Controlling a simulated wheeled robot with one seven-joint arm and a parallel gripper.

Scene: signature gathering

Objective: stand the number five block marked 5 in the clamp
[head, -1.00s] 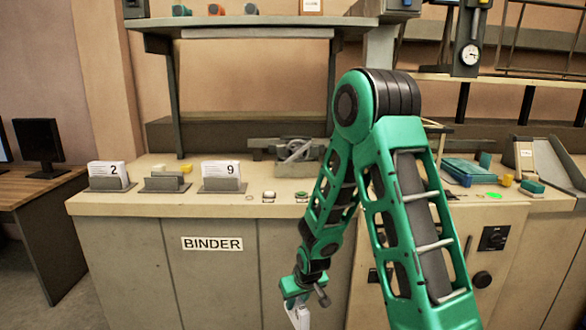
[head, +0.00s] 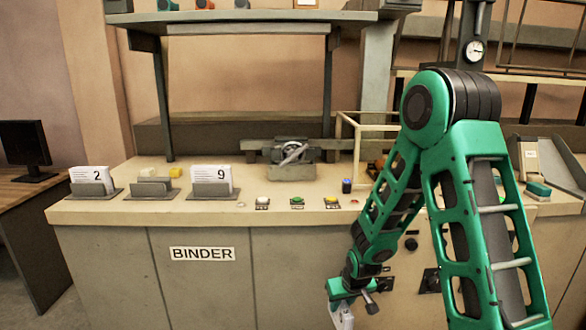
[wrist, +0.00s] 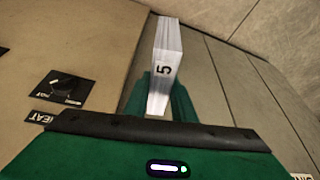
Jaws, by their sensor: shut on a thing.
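The white block marked 5 (wrist: 165,68) is in my gripper (wrist: 160,98), its black 5 facing the wrist camera. In the head view my gripper (head: 341,304) hangs low in front of the counter, below its top edge, shut on the white block (head: 343,319), which is cut off by the bottom edge. A grey clamp-like device (head: 291,170) stands on the counter, left of and above my gripper in the picture. It looks empty, but its jaws are too small to make out clearly.
Grey holders with white blocks marked 2 (head: 90,175) and 9 (head: 210,175) stand on the counter (head: 130,211). A holder (head: 150,190) between them has no numbered block. Buttons (head: 297,201) line the front edge. A shelf (head: 250,17) overhangs the back.

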